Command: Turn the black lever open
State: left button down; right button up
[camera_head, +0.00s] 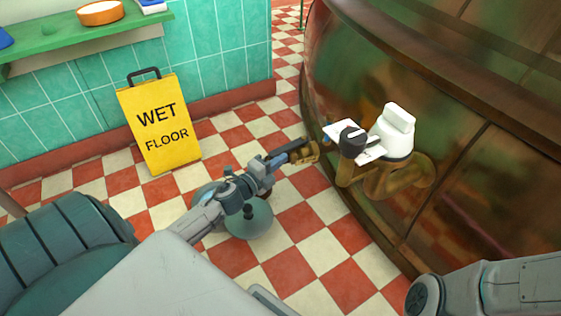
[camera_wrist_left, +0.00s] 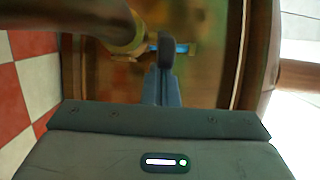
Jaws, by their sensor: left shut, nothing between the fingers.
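The black lever (camera_head: 292,146) appears as a dark bar at the brass valve end (camera_head: 305,153), low beside the copper kettle (camera_head: 470,170). In the left wrist view a dark rounded piece, apparently the lever (camera_wrist_left: 165,50), stands directly ahead of the fingers. My left gripper (camera_head: 273,161) is shut and empty, its tips close against the dark bar. I cannot tell whether they touch it. The left wrist view shows the closed blue-grey fingers (camera_wrist_left: 162,85). My right gripper is out of view; only part of that arm shows at lower right.
A brass pipe with a white fitting (camera_head: 397,130) and a black knob (camera_head: 353,141) sticks out from the kettle, right of the lever. A yellow wet floor sign (camera_head: 160,125) stands by the tiled wall. A green shelf (camera_head: 75,40) is at upper left. Checkered floor lies open between.

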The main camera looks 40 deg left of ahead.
aim_at(273, 155)
pick_arm(q)
jog(key=shift+w+a+m+h+b, duration=0.25)
jog(key=shift+a+h, duration=0.2)
jog(key=shift+a, duration=0.25)
jog(key=shift+w+a+m+h+b, duration=0.1)
jog(key=shift+a+m+h, duration=0.3)
jog(key=shift+a, duration=0.4)
jog(key=shift+s, duration=0.1)
